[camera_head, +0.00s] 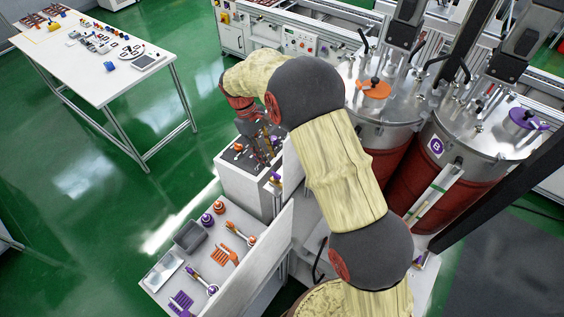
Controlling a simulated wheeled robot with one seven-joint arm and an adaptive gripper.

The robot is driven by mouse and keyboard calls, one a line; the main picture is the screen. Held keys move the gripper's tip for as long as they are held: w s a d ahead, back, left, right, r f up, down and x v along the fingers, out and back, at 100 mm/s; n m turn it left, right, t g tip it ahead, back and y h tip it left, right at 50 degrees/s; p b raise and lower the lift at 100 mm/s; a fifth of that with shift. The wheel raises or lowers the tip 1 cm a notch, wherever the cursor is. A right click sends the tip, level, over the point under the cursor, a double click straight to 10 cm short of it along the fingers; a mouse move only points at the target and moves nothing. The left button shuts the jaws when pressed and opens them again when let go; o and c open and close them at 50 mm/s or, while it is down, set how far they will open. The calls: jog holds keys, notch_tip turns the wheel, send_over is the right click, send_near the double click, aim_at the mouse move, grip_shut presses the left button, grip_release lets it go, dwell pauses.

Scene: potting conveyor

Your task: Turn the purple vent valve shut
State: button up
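My gripper (266,160) points down over a small grey-white cabinet (240,185) in the middle of the view. It is small and partly hidden by its own wrist, so I cannot tell whether its fingers are open or shut. A small purple part (276,179) shows at the cabinet's right edge, close to the fingers. An orange part (238,147) sits on the cabinet top, left of the gripper. A purple knob (523,117) is on the lid of the right drum, marked B, far from the gripper. I cannot tell which purple part is the vent valve.
A white bench (250,245) at the front holds a grey bin (190,236), a tray (162,272) and several orange and purple tools. Two red drums with metal lids stand at the right; the left has an orange knob (375,88). A white table (110,85) stands back left.

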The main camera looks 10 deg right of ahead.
aim_at(276, 174)
jog(key=shift+p+x, duration=0.9)
jog(key=shift+x, duration=2.9)
jog(key=shift+a, duration=0.1)
jog(key=c, duration=0.4)
grip_shut()
jog(key=shift+s, duration=0.1)
